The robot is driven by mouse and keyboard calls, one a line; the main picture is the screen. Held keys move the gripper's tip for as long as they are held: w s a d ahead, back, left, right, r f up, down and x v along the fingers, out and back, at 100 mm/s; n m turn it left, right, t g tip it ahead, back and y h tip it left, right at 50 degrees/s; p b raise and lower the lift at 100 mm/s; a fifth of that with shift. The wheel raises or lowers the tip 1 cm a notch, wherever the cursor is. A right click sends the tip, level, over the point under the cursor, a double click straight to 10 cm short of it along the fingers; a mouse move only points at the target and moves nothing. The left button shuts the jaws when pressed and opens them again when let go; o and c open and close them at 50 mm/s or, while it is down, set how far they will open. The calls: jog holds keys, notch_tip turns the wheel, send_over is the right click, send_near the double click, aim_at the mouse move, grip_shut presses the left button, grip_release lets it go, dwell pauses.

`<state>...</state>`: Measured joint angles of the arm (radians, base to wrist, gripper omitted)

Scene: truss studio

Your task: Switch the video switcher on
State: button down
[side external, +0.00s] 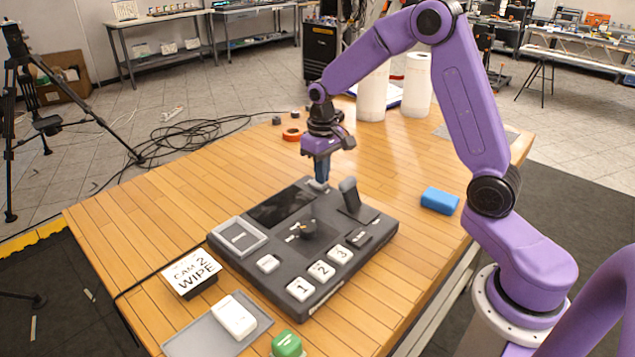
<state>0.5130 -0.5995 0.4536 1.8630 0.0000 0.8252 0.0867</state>
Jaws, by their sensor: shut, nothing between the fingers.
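The video switcher (258,275) is a dark grey console lying on the wooden table. My gripper (321,181) points down at the console's far edge, shut and empty. Its fingertips are at or just above a small light part there; I cannot tell whether they touch it. The fingertips partly hide that part.
A card reading "CAM 2 WIPE" (192,272) stands left of the console. A grey tray (196,337) with a white block (234,318) and a green object (287,344) are in front. A blue block (440,201) lies right. White rolls (417,86) and orange tape (292,135) are behind.

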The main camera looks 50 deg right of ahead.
jog(key=shift+f, duration=0.45)
dwell(0.3)
jog(key=shift+r, duration=3.5)
jog(key=shift+s+a+r, duration=0.1)
jog(key=shift+s+a, duration=0.15)
jog(key=shift+a, duration=0.05)
jog(key=s+a+r+n, duration=0.1)
jog(key=s+a+n, duration=0.2)
jog(key=s+a, duration=0.35)
jog(key=s+a+f+n, duration=0.1)
jog(key=s+n, duration=0.8)
jog(key=s, duration=1.6)
jog(key=shift+a+n, duration=0.3)
